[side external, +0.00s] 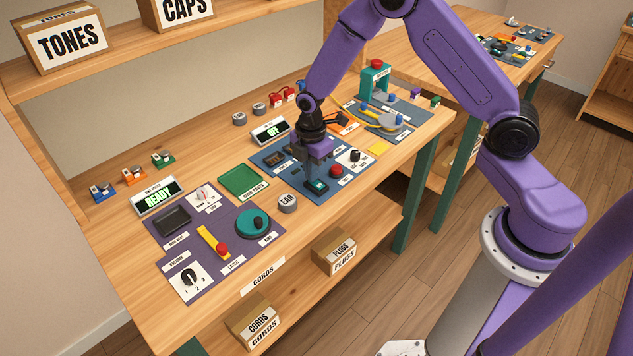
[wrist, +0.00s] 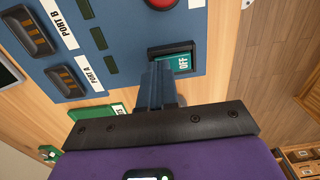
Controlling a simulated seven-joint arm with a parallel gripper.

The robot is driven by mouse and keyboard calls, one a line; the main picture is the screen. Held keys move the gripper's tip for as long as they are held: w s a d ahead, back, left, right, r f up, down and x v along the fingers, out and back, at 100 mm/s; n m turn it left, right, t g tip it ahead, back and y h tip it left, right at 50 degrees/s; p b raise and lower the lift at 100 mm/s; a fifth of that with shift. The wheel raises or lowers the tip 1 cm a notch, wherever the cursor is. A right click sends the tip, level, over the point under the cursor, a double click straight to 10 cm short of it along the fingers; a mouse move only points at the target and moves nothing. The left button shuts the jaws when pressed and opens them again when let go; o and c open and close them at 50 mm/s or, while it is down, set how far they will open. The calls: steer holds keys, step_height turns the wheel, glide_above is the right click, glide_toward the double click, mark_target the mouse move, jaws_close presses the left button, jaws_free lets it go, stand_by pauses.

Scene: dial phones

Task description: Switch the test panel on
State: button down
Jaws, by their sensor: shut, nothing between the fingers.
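The test panel (side external: 329,197) is a blue board in the middle of the bench, and its small display (side external: 271,131) reads OFF. A green rocker switch (side external: 317,187) in a black frame sits near its front edge. In the wrist view the rocker (wrist: 184,63) shows the word OFF on its right part. My gripper (wrist: 159,72) is shut and empty, pointing down with its fingertips at the rocker's left part and hiding some of it. I cannot tell whether they touch it.
A red button (side external: 336,171) and a dial (side external: 355,156) sit close to the rocker. Port A (wrist: 66,80) and port B (wrist: 30,32) are on the same panel. A purple panel (side external: 181,240) with a READY display (side external: 158,196) and a grey EAR piece (side external: 288,203) lie to the left.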

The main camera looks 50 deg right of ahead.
steer(key=shift+r, duration=3.4)
steer(key=s+a+r+m, duration=0.1)
steer(key=s+a+r, duration=0.1)
steer(key=s+r, duration=0.45)
steer(key=s+a+r+m, duration=0.2)
steer(key=s+a+r, duration=0.1)
steer(key=s, duration=0.6)
steer(key=s+d+r+m, duration=0.1)
steer(key=s+d, duration=0.1)
steer(key=s, duration=0.5)
steer(key=s+d+r+m, duration=0.1)
steer(key=s+d+r, duration=0.1)
steer(key=s, duration=0.6)
steer(key=shift+s+d, duration=0.15)
steer(key=shift+d, duration=0.45)
steer(key=shift+r, duration=0.1)
